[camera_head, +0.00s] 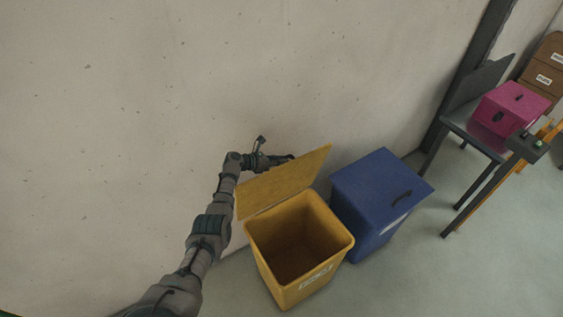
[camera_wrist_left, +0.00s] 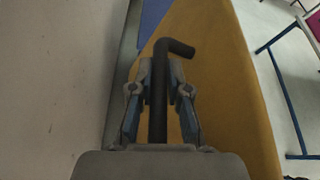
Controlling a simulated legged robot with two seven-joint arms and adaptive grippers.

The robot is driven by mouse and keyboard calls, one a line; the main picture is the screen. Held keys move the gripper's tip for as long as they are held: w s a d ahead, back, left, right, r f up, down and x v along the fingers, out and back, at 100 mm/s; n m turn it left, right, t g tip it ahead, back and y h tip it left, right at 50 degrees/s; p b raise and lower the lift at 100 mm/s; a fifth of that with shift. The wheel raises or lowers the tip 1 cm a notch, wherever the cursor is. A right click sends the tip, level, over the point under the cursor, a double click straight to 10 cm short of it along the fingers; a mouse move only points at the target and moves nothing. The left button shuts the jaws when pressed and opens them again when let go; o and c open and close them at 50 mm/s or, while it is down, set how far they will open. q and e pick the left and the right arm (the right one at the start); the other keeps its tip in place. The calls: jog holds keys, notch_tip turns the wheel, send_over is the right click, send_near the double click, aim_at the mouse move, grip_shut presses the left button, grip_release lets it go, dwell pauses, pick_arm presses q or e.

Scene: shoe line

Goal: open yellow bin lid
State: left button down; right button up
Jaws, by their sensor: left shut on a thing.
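The yellow bin (camera_head: 302,240) stands on the floor with its inside showing from above. Its lid (camera_head: 284,182) is raised and tilted up at the back of the bin, near the wall. The yellow lid (camera_wrist_left: 218,70) fills the middle of that view. My right gripper is not in view.
A closed blue bin (camera_head: 378,200) stands right beside the yellow one. A pink box (camera_head: 511,106) sits on a dark table (camera_head: 474,132) farther right, with brown boxes (camera_head: 546,75) behind. A bare wall (camera_head: 120,110) runs along the back. Floor in front is clear.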

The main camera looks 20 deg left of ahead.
pick_arm(q)
jog(key=shift+s+f, duration=0.2)
jog(key=shift+f, duration=0.2)
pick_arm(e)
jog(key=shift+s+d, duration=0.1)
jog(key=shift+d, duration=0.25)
pick_arm(q)
jog(key=c, duration=1.1)
grip_release()
jog(key=shift+c, duration=0.2)
jog(key=shift+w+a, duration=0.15)
jog(key=shift+w, duration=0.05)
jog(key=shift+r, duration=0.15)
jog(key=v, duration=1.1)
jog(key=shift+s+a, duration=0.3)
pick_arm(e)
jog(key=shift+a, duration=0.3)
pick_arm(q)
jog(key=shift+r, duration=0.1)
